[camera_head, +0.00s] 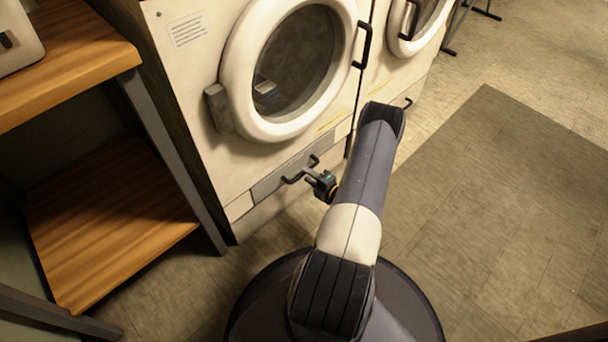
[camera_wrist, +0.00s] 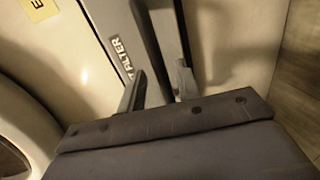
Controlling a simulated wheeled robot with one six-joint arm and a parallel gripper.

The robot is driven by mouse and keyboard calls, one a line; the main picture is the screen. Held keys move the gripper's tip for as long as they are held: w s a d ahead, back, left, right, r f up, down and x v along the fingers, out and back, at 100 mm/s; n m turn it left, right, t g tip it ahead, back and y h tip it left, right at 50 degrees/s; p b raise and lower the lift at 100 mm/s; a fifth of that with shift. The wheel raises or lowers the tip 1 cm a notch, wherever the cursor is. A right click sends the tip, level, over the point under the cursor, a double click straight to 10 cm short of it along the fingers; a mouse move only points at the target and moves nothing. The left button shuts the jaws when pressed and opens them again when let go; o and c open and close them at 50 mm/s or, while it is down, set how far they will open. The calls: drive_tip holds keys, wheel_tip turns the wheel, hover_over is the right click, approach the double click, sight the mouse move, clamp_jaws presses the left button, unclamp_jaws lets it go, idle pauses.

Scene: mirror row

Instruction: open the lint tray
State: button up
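The lint tray (camera_head: 271,184) is a grey strip low on the front of the near dryer and looks flush with it. Its dark bar handle (camera_head: 292,180) sticks out from it. My gripper (camera_head: 316,177) is close to the handle's right end.
The near dryer's round door (camera_head: 232,75) is above the tray and looks shut. A second dryer (camera_head: 405,85) stands to its right. A wooden shelf unit (camera_head: 105,225) is close on the left. The floor on the right (camera_head: 510,200) is clear.

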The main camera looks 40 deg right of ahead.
drive_tip(key=shift+b+x, duration=0.3)
drive_tip(key=shift+x, duration=1.35)
clamp_jaws()
